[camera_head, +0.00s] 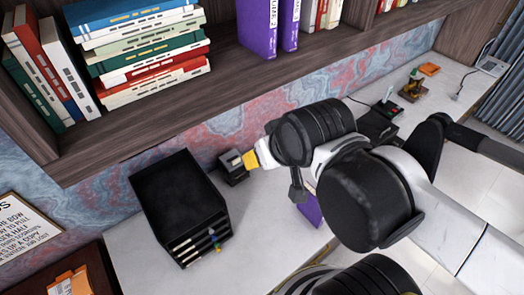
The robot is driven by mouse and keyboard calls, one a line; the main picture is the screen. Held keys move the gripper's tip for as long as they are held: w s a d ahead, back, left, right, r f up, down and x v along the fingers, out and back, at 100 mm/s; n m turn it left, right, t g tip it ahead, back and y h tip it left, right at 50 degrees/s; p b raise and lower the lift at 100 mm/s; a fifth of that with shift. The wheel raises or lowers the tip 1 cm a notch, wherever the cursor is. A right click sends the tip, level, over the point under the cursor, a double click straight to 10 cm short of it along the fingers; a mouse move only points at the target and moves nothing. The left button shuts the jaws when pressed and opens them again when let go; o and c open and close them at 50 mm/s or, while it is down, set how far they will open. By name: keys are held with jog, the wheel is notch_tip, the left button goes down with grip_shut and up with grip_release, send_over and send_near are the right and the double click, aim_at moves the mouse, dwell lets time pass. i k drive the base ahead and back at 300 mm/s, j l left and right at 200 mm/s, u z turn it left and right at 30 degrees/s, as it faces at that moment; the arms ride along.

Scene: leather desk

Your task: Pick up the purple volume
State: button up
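Two purple volumes stand upright side by side on the shelf at the top, a wide one (258,28) and a narrower one (290,22) with "VOLUME" lettering on its spine. Another purple object (309,210) shows on or just above the white desk, mostly hidden behind my arm; I cannot tell whether it is a volume. A dark finger-like part of my gripper (297,186) points down close to this purple piece. My arm hides the rest of the gripper, so its opening and any contact are unclear.
A wooden shelf (150,95) holds stacked and upright books. On the white desk (262,240) stand a black tray organiser (178,200) with pens and a small dark box (232,168). A black device (378,125) and a small figure (413,86) lie behind my arm. Bare desk shows right of the organiser.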

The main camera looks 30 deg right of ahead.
aim_at(310, 209)
jog(key=k+l, duration=0.3)
jog(key=k, duration=0.2)
jog(key=k+l+z, duration=0.1)
jog(key=k+l, duration=0.15)
jog(key=k, duration=0.25)
jog(key=k+l, duration=0.35)
jog(key=k, duration=0.15)
